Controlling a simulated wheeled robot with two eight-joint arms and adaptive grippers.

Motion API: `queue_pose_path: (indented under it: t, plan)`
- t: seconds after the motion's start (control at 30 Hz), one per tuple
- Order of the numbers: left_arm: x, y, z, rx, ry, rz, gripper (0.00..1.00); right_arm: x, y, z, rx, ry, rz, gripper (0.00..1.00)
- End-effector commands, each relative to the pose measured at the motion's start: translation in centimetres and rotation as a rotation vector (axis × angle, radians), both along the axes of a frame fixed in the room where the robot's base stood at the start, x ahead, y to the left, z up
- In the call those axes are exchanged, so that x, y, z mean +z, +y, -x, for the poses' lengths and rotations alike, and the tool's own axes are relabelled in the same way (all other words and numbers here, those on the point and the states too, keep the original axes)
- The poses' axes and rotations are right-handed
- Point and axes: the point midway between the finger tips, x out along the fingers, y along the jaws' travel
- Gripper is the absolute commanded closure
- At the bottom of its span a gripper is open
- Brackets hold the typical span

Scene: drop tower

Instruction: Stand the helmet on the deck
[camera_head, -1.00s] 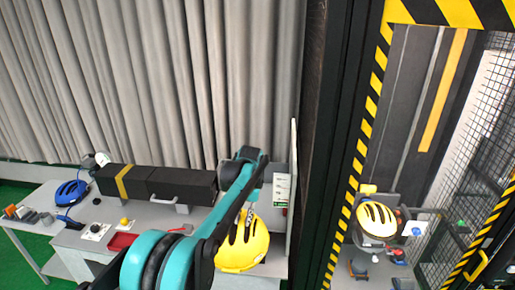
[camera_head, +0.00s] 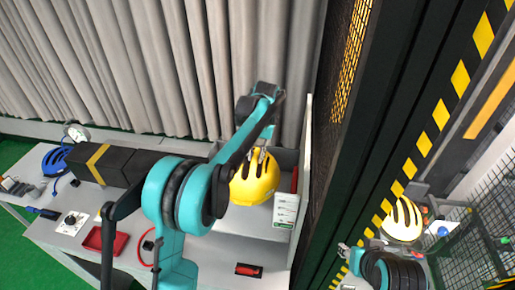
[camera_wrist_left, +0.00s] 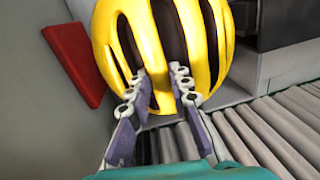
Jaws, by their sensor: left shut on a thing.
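A yellow helmet (camera_head: 258,182) with dark vents is at the right end of the bench, beside a white panel. My left gripper (camera_head: 260,154) reaches it from behind and above. In the left wrist view the two fingers (camera_wrist_left: 164,86) are shut on the helmet's rim and vent edge, and the helmet (camera_wrist_left: 116,45) fills the top middle. I cannot tell whether it touches the bench. A second yellow helmet (camera_head: 402,219) is inside the caged tower on the right. My right gripper (camera_head: 346,252) shows small near the tower's base; its jaws are unclear.
The white panel (camera_head: 302,160) and dark tower frame (camera_head: 345,160) close off the helmet's right side. A grey curtain hangs behind.

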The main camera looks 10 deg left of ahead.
Motion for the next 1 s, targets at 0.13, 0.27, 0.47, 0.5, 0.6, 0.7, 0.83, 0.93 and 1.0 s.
queue_pose_path:
  t: [0.13,0.27,0.47,0.5,0.6,0.7,0.83,0.93,1.0]
  plan:
    - [-0.6,0.0,0.0,0.000,0.000,0.000,1.00,-0.4,0.0,0.0,0.000,0.000,0.000,0.60]
    - [-1.5,0.0,0.0,0.000,0.000,0.000,1.00,-0.9,0.0,0.0,0.000,0.000,0.000,0.60]
    - [-3.2,0.0,0.0,0.000,0.000,0.000,1.00,-1.9,0.0,0.0,0.000,0.000,0.000,0.60]
    - [-3.5,0.0,0.0,0.000,0.000,0.000,1.00,-2.1,0.0,0.0,0.000,0.000,0.000,0.60]
    - [-4.4,0.0,0.0,0.000,0.000,0.000,1.00,-2.5,0.0,0.0,0.000,0.000,0.000,0.60]
    - [-5.2,0.0,0.0,0.000,0.000,0.000,1.00,-3.0,0.0,0.0,0.000,0.000,0.000,0.60]
    - [-6.3,0.0,0.0,0.000,0.000,0.000,1.00,-3.8,0.0,0.0,0.000,0.000,0.000,0.60]
    - [-7.2,0.0,0.0,0.000,0.000,0.000,1.00,-4.5,0.0,0.0,0.000,0.000,0.000,0.60]
    - [-7.8,0.0,0.0,0.000,0.000,0.000,1.00,-4.9,0.0,0.0,0.000,0.000,0.000,0.60]
